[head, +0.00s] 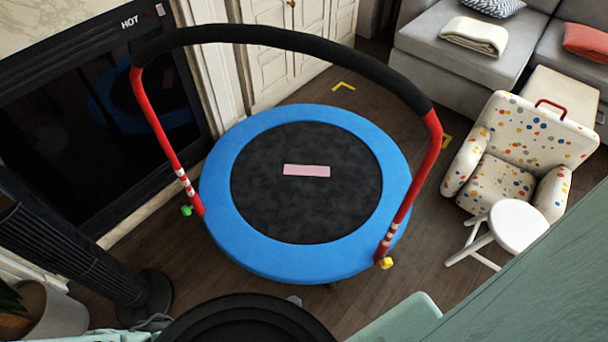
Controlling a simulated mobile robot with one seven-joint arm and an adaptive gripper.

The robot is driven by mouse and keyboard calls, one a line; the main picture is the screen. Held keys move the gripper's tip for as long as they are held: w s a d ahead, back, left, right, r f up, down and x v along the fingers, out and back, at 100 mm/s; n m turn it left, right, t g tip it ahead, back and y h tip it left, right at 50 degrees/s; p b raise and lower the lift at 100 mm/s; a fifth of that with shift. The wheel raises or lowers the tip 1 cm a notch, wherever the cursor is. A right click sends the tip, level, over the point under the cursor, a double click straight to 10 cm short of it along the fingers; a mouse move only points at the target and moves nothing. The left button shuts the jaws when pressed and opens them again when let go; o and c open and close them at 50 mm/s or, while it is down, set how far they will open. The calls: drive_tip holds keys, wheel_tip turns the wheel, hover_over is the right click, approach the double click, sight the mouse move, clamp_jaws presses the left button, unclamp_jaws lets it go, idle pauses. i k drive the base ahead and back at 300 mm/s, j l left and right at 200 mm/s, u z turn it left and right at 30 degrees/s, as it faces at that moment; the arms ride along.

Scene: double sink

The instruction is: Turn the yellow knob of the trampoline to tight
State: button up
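The trampoline (222,215) stands on the wooden floor, with a blue padded rim and a round black mat. A padded black handlebar (270,37) arches over it on two red posts with white bands. The yellow knob (386,263) sits at the foot of the right red post (408,200), at the near right of the rim. Its tight or loose setting is too small to tell. A green knob (187,210) sits at the foot of the left red post (160,125). My gripper is not in view, so its distance from the knob cannot be seen.
A pink rectangle (306,170) lies on the mat. A white stool (518,226) and a dotted armchair (515,155) stand to the right. A dark tower (75,255) stands at left before a fireplace (95,130). Some floor (425,262) is clear right of the yellow knob.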

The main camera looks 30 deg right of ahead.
sight(386, 263)
drive_tip(key=k+j+z, duration=0.1)
drive_tip(key=k+z, duration=0.15)
drive_tip(key=z, duration=0.2)
drive_tip(key=k+z, duration=0.3)
drive_tip(key=z, duration=0.15)
drive_tip(key=k+l+z, duration=0.15)
drive_tip(key=z, duration=0.3)
drive_tip(key=k+l+z, duration=0.1)
drive_tip(key=l+z, duration=0.2)
drive_tip(key=l, duration=0.15)
